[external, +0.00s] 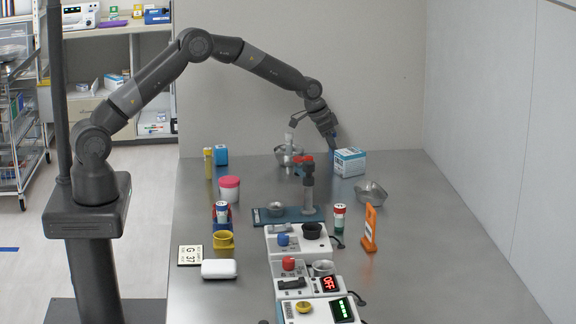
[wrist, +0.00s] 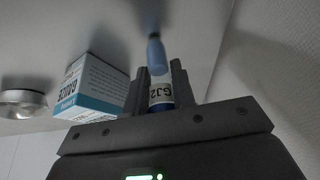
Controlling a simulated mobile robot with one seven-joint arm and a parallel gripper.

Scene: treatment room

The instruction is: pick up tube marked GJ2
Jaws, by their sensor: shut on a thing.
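The tube marked GJ2 (wrist: 160,92) is blue with a white label, and its lettering shows in the wrist view. My gripper (wrist: 162,88) is shut on it, with one dark finger on each side. In the external view my gripper (external: 331,139) is low near the table's back edge, just left of the gauze box. Only a little blue of the tube (external: 332,153) shows there below the fingers. I cannot tell whether its lower end touches the table.
The gauze box (external: 349,162) stands close beside my gripper, also in the wrist view (wrist: 90,88). A red-topped stand (external: 308,185) is in front. Another tube (external: 339,217) and an orange stand (external: 370,230) are nearer.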

